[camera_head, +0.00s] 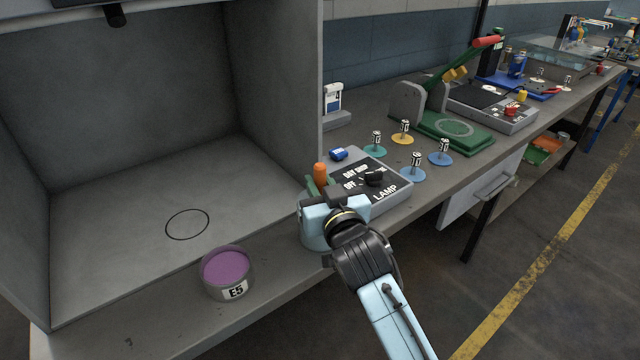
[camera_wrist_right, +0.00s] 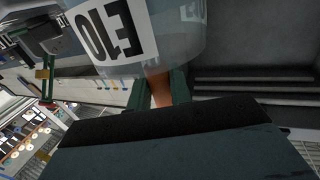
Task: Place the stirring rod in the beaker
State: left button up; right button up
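My right gripper (camera_head: 319,184) is over the front edge of the bench, left of the lamp control box. Its green fingers (camera_wrist_right: 161,88) are closed around an orange upright piece (camera_head: 320,171), which looks like the handle of the stirring rod; its lower part is hidden. The orange piece also shows between the fingers in the right wrist view (camera_wrist_right: 158,84). A clear beaker labelled E10 (camera_wrist_right: 182,32) is close by the fingertips there. In the head view the gripper and arm mostly hide that spot. My left gripper is out of view.
A grey pot labelled E5 with purple contents (camera_head: 228,272) stands at the front left, before an open grey booth (camera_head: 120,225) with a drawn circle. The lamp control box (camera_head: 392,190) and several small weights on coloured discs lie to the right.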

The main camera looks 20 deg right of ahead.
jog(key=o, duration=0.5)
jog(key=s+p, duration=0.3)
jog(key=s, duration=0.7)
jog(key=shift+d, duration=0.2)
dwell(0.3)
